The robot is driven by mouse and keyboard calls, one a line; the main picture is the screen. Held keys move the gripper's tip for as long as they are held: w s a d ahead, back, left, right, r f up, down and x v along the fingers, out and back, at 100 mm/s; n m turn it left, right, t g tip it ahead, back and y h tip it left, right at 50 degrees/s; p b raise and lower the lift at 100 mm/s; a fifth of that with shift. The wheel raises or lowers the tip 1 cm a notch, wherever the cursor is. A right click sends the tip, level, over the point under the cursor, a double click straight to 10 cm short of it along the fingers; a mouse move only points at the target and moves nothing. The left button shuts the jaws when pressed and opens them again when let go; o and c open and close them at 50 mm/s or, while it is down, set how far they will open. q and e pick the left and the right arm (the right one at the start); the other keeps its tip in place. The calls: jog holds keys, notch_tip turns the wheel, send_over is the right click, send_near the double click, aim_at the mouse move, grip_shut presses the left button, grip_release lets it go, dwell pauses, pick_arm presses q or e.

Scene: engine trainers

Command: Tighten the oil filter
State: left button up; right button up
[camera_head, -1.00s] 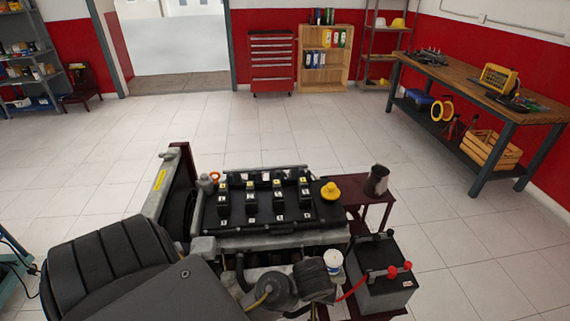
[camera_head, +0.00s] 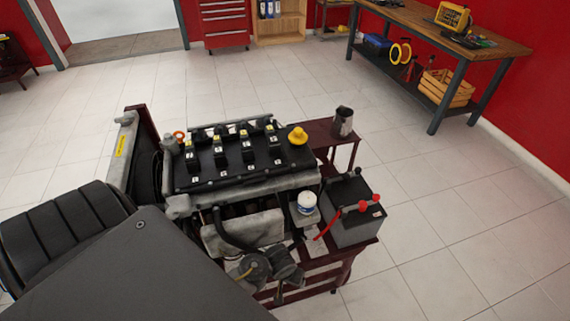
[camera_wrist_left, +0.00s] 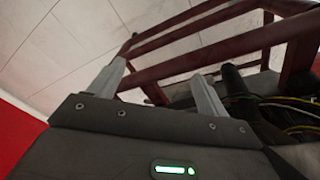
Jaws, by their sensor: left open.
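The oil filter (camera_head: 307,201) is a small upright cylinder with a white top and a blue band. It sits at the near right of the engine (camera_head: 245,165), left of the battery. My left gripper (camera_wrist_left: 158,68) shows in the left wrist view with its two fingers spread and nothing between them. Dark red frame bars lie beyond the fingers, and dark parts with cables lie beside the right finger. The filter cannot be made out in that view. In the head view my left arm covers the lower left, and I cannot make out its fingers. My right gripper is not in view.
The black battery (camera_head: 353,212) with red terminals and a red cable stands close right of the filter. A workbench (camera_head: 455,45) is at the back right. The floor right of the engine is clear.

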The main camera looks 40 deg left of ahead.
pick_arm(q)
jog(key=shift+m, duration=0.3)
jog(key=shift+s+d+f, duration=0.1)
jog(key=shift+s+f, duration=0.25)
jog(key=shift+f, duration=0.4)
jog(key=shift+s+a+f, duration=0.1)
jog(key=shift+s+f, duration=0.25)
jog(key=shift+f, duration=0.45)
jog(key=shift+s+d+f, duration=0.1)
jog(key=shift+s+f, duration=0.25)
jog(key=shift+f, duration=0.4)
jog(key=s+a+f+m+t+b, duration=0.1)
jog(key=s+f+m, duration=0.1)
jog(key=s+f, duration=0.35)
jog(key=s+a+f+m, duration=0.1)
jog(key=s+f+m, duration=0.15)
jog(key=f, duration=0.55)
jog(key=s+a+f+g, duration=0.1)
jog(key=s+f, duration=0.2)
jog(key=s, duration=0.6)
jog(key=s+a+f+g+b, duration=0.1)
jog(key=s+f, duration=0.3)
jog(key=s, duration=0.5)
jog(key=shift+s+a, duration=0.15)
jog(key=shift+a, duration=0.35)
